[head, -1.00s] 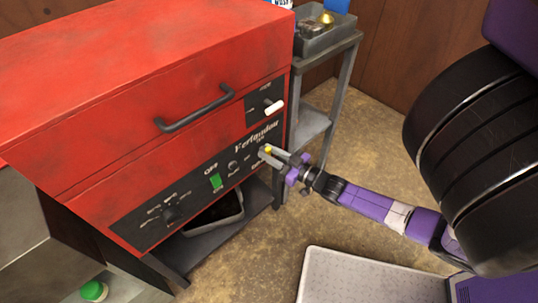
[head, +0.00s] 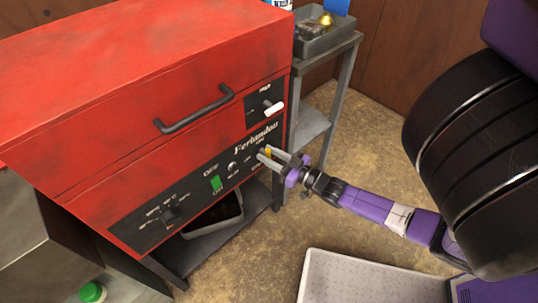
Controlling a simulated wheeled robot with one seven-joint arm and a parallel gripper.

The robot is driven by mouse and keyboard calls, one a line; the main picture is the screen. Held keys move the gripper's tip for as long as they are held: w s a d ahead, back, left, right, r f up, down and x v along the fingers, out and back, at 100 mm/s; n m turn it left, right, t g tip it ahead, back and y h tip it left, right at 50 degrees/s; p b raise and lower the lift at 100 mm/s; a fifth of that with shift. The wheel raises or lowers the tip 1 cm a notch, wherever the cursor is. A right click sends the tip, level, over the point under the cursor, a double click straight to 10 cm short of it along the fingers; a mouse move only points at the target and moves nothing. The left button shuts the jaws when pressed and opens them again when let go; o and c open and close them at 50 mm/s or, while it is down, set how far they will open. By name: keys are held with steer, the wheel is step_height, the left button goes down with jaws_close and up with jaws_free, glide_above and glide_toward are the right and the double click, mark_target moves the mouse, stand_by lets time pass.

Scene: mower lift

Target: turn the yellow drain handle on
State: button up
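The yellow drain handle (head: 268,153) is a small knob on the right part of the black control panel, on the front of the red machine (head: 150,90). My gripper (head: 263,153) reaches it from the right. Its two grey fingers are parted, one on each side of the handle, with the tips at the panel. The handle shows between them, partly hidden by the fingers. I cannot tell whether either finger touches it.
A green switch (head: 215,184) and a dark knob (head: 171,215) sit left on the panel. A white-tipped lever (head: 273,108) is above my gripper. A grey bar handle (head: 195,108) juts from the lid. A grey shelf stand (head: 318,120) is behind right.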

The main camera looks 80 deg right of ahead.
steer(key=v, duration=0.7)
steer(key=shift+s+a, duration=0.2)
steer(key=shift+s, duration=0.15)
steer(key=w+a+r+n+y+p, duration=0.1)
steer(key=a+r+n+y+p, duration=0.15)
steer(key=a+r, duration=0.5)
steer(key=w+a+r+n+y+p, duration=0.1)
steer(key=a+r+n+y+p, duration=0.2)
steer(key=a, duration=0.7)
steer(key=s+a+r+g+p, duration=0.1)
steer(key=s+a+r+p, duration=0.1)
steer(key=a+r, duration=0.6)
steer(key=s+a+r+m+g+p, duration=0.1)
steer(key=s+a+r+p, duration=0.2)
steer(key=a+r, duration=0.4)
step_height(320, 180, up, 3)
steer(key=shift+s+a+f+y, duration=0.1)
steer(key=shift+s+a+y, duration=0.25)
steer(key=shift+s+a, duration=0.05)
